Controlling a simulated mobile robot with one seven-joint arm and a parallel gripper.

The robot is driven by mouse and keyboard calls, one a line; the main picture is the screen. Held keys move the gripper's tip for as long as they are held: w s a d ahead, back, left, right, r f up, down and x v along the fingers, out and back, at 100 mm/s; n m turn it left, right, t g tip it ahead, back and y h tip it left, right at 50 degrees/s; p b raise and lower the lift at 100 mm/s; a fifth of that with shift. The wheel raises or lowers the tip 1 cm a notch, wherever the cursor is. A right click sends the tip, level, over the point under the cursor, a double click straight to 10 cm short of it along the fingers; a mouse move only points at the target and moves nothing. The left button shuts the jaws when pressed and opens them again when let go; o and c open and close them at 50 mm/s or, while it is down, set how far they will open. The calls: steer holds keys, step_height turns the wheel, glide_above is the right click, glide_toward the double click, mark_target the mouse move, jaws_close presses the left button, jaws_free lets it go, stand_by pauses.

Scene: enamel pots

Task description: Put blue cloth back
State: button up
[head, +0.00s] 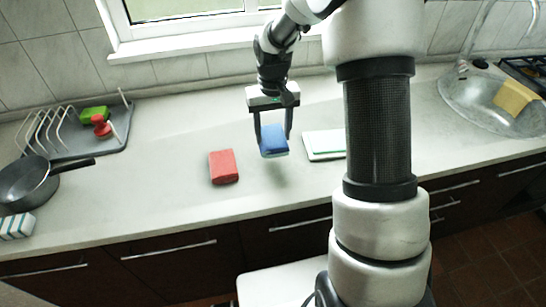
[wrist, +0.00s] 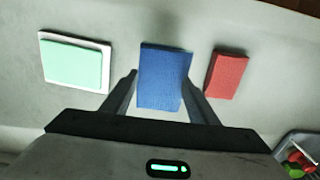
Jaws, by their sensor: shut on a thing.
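The blue cloth (head: 273,140) is a folded blue block held between the fingers of my gripper (head: 273,135). It hangs above the counter, with a shadow under it. In the wrist view the blue cloth (wrist: 164,77) sits between the two dark fingers of my gripper (wrist: 160,85), which is shut on it. A red cloth (head: 223,166) lies on the counter to the left of the blue one. In the wrist view the red cloth (wrist: 227,73) is on the right, apart from my gripper.
A pale green cloth on a white tray (head: 312,152) lies to the right, partly behind my arm. A dish rack (head: 75,150), a dark pan (head: 28,180) and a striped block (head: 16,227) are at left. A sink (head: 470,105) with a yellow cloth (head: 513,97) is at right.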

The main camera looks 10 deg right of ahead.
step_height(320, 180, down, 8)
steer(key=shift+r, duration=0.1)
stand_by(0.4)
steer(key=o, duration=1.2)
